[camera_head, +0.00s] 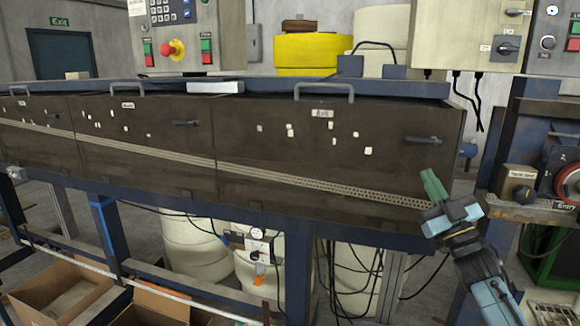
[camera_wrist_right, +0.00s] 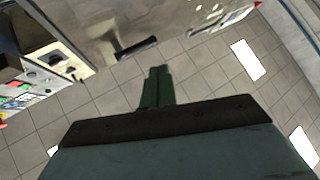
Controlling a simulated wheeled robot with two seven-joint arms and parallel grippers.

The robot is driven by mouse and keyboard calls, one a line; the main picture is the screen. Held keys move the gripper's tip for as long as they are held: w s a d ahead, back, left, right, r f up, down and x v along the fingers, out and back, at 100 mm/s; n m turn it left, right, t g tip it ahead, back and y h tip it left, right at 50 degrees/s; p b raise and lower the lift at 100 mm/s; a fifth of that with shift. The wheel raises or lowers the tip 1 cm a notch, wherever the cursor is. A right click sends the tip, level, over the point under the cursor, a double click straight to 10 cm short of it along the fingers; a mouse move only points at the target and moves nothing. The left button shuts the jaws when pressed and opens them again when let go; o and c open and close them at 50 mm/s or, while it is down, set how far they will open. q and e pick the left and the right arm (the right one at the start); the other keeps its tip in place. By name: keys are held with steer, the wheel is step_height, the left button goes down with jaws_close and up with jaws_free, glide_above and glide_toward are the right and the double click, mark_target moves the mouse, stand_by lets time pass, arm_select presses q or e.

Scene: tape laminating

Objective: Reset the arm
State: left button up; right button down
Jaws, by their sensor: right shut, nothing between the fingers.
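My right gripper (camera_head: 433,185) is in front of the right end of the long dark machine (camera_head: 330,150), near its perforated strip. Its green fingers point up and are shut with nothing between them. In the right wrist view the closed fingers (camera_wrist_right: 157,88) stand out against a tiled surface. My left gripper is not in view.
The machine has dark doors with handles (camera_head: 423,140) and a blue frame (camera_head: 300,240) below. Control panels (camera_head: 180,35) stand above it. At the right is a small box with a knob (camera_head: 520,180) and a red reel (camera_head: 570,182). Open cardboard boxes (camera_head: 65,295) lie at lower left.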

steer(key=w+d+f+m+g+h, duration=0.3)
steer(key=f+h, duration=0.2)
steer(key=f, duration=0.1)
steer(key=w+d+f+m+g+h, duration=0.2)
steer(key=d+f+m+g+h, duration=0.1)
steer(key=f+h, duration=0.3)
steer(key=s+a+f+g+y+b, duration=0.1)
steer(key=s+f+g, duration=0.35)
steer(key=f, duration=1.25)
steer(key=s+a+f+g+b, duration=0.15)
steer(key=s+f, duration=0.65)
steer(key=f, duration=0.9)
steer(key=s+a+f+g, duration=0.2)
steer(key=s+f+g, duration=0.1)
steer(key=s+f, duration=0.85)
steer(key=s+a+f+g, duration=0.2)
steer(key=s+f+g, duration=0.1)
steer(key=s+f, duration=0.85)
steer(key=s+a+f+g, duration=0.1)
steer(key=s+f, duration=0.2)
steer(key=s, duration=0.7)
steer(key=s+a+f+g+b, duration=0.1)
steer(key=s+a+f+g, duration=0.1)
steer(key=s, duration=0.7)
steer(key=s+a+f+g+y, duration=0.1)
steer(key=s+f, duration=0.3)
steer(key=s, duration=0.6)
steer(key=shift+s+a+g+b, duration=0.35)
steer(key=shift+a+g+b, duration=0.05)
steer(key=shift+g, duration=0.2)
